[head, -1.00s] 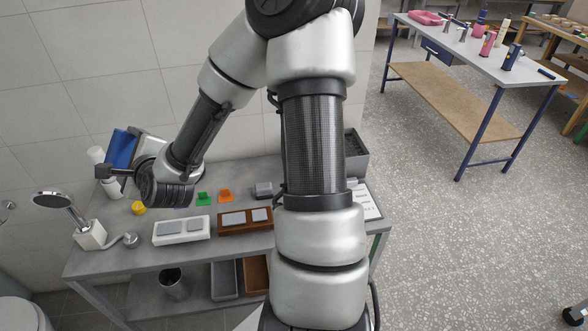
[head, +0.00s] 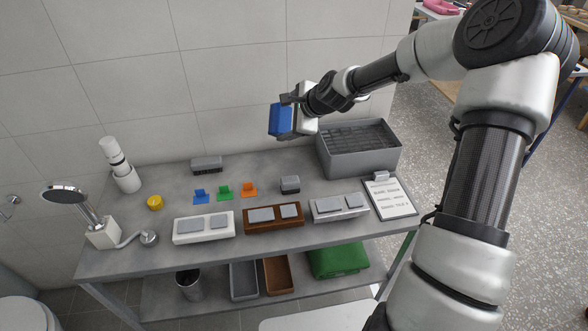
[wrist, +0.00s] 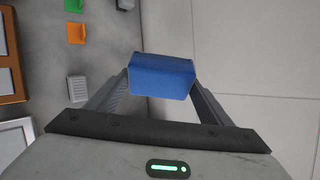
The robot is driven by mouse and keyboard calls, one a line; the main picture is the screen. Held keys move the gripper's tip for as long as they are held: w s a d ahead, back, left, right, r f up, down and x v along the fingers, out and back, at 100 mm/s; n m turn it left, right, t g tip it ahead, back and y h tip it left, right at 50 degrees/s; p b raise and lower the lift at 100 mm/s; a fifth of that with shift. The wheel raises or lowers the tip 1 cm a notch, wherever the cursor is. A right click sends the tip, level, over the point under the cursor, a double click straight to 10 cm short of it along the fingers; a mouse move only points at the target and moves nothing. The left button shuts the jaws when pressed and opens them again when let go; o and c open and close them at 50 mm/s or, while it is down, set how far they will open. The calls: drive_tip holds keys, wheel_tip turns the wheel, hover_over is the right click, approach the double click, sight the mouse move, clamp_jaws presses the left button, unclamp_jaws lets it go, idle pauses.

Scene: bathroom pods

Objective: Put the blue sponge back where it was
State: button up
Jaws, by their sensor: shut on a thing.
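The blue sponge (head: 281,120) is a block held in the air above the back of the grey table (head: 165,250), near the wall. My gripper (head: 292,104) is shut on it. In the wrist view the blue sponge (wrist: 162,77) sits between the two finger ends of my gripper (wrist: 160,85). Small blue (head: 201,197), green (head: 224,192) and orange (head: 249,189) stands are on the table below and left of the sponge. A grey block (head: 206,165) stands at the back, and another grey block (head: 290,184) right of the orange stand.
A grey crate (head: 330,162) stands at the back right, beside a clipboard (head: 392,200). White (head: 204,238), brown (head: 273,225) and light (head: 340,215) trays with grey pads line the front. A white bottle (head: 122,172), yellow item (head: 154,202) and shower head (head: 62,195) are left.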

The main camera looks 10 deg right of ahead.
sight(282, 127)
drive_tip(key=w+f+n+g, duration=0.1)
drive_tip(key=n, duration=0.1)
drive_tip(key=w+f+n+g+b, duration=0.1)
drive_tip(key=f, duration=0.1)
drive_tip(key=f+n+g+b, duration=0.1)
drive_tip(key=n, duration=0.1)
drive_tip(key=shift+w+a+f+n+g+h, duration=0.3)
drive_tip(key=shift+w+a+f+g, duration=0.05)
drive_tip(key=shift+w+a+g, duration=0.05)
drive_tip(key=d+f+n+h+b, duration=0.1)
drive_tip(key=f+n+b, duration=0.1)
drive_tip(key=f+n, duration=0.2)
drive_tip(key=w+f+n+h+b, duration=0.1)
drive_tip(key=f+n+b, duration=0.1)
drive_tip(key=f+n, duration=0.2)
drive_tip(key=w+d+f+n+h+b, duration=0.1)
drive_tip(key=f+n+h+b, duration=0.1)
drive_tip(key=f+n, duration=0.3)
drive_tip(key=shift+d+f+b, duration=0.1)
drive_tip(key=shift+d+b, duration=0.2)
drive_tip(key=shift+b, duration=0.15)
drive_tip(key=o, duration=0.9)
